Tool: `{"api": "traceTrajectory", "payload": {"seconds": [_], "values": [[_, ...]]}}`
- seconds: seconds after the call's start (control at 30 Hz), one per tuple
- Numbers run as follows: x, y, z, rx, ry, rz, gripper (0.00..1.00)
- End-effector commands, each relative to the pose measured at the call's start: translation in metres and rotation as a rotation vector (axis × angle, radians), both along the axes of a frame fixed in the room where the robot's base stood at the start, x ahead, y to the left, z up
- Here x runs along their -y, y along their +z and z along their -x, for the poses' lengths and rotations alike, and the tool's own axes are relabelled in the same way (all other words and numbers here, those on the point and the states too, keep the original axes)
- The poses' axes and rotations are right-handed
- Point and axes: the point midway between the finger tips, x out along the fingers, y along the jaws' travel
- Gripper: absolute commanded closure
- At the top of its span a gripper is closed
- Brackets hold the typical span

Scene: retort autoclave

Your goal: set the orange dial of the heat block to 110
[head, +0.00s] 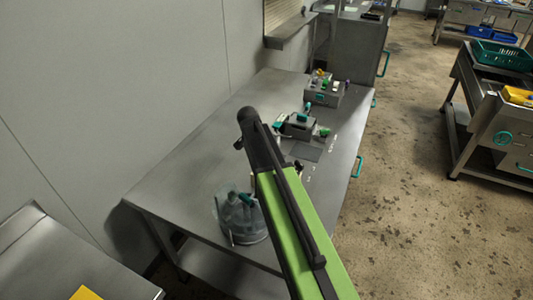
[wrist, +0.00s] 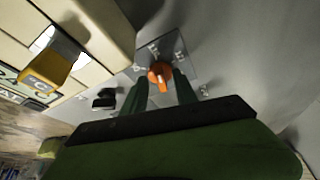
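The orange dial (wrist: 160,74) shows in the wrist view on a grey plate with small pale scale marks around it. The marks are too small and blurred to read, so I cannot tell its setting. My gripper (wrist: 163,84) has its two dark green fingers apart, one on each side of the dial's near edge. I cannot tell whether either finger touches it. In the head view my arm hides the gripper, and I cannot make out the dial.
In the wrist view a black knob (wrist: 105,98) and a yellow part (wrist: 48,75) lie left of the dial. In the head view a steel table (head: 190,165) carries a clear vessel (head: 240,217), a dark device (head: 299,125) and a grey box (head: 323,94).

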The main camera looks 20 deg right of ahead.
Motion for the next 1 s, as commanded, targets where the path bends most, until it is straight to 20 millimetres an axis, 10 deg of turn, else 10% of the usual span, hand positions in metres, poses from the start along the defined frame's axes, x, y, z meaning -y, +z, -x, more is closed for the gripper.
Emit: {"api": "traceTrajectory", "payload": {"seconds": [0.6,1.0], "values": [[-0.047,0.14,0.027,0.001,0.002,0.001,0.65],[-0.054,0.149,0.031,0.0,0.001,0.0,0.65]]}}
